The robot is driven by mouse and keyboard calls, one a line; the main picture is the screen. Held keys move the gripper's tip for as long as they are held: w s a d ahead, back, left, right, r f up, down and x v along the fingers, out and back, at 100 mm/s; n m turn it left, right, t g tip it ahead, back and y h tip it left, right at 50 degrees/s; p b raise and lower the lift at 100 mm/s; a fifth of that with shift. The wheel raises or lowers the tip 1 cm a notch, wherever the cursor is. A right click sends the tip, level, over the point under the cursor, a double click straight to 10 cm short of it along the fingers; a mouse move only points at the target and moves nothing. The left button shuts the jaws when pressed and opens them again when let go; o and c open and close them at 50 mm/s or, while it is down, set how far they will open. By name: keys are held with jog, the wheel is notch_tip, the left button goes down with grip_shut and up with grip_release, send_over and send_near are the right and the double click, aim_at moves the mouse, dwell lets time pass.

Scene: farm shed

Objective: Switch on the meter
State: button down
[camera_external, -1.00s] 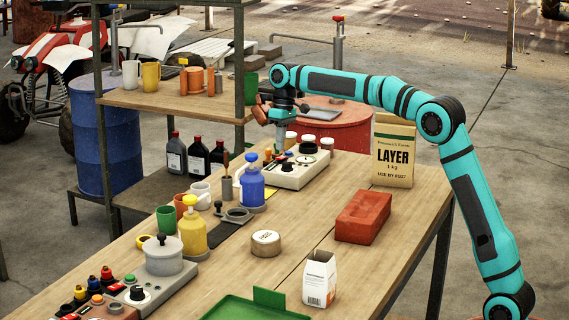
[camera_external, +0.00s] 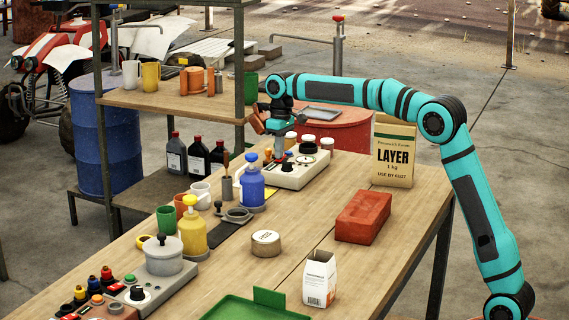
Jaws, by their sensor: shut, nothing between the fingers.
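A pale box with dark knobs and small coloured parts (camera_external: 302,174) sits at the far end of the wooden table. My gripper (camera_external: 278,156) points down at the left end of the far box. It is shut and empty, with its tips low over or against the box's top. Contact is too small to make out, and the gripper hides part of that end.
A blue bottle (camera_external: 251,186) stands just left of the far box. A yellow bottle (camera_external: 192,231), a round tan tin (camera_external: 266,243), a red brick (camera_external: 363,216), a white carton (camera_external: 319,278) and a feed bag (camera_external: 394,150) stand around. The table's middle is mostly clear.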

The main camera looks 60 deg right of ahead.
aim_at(284, 155)
jog(key=shift+d+f, duration=0.15)
jog(key=shift+f, duration=0.3)
jog(key=shift+s+d, duration=0.1)
jog(key=shift+d, duration=0.75)
jog(key=shift+r, duration=0.1)
jog(key=shift+a+r, duration=0.1)
jog(key=shift+r, duration=0.15)
notch_tip(284, 155, up, 14)
jog(key=d, duration=0.1)
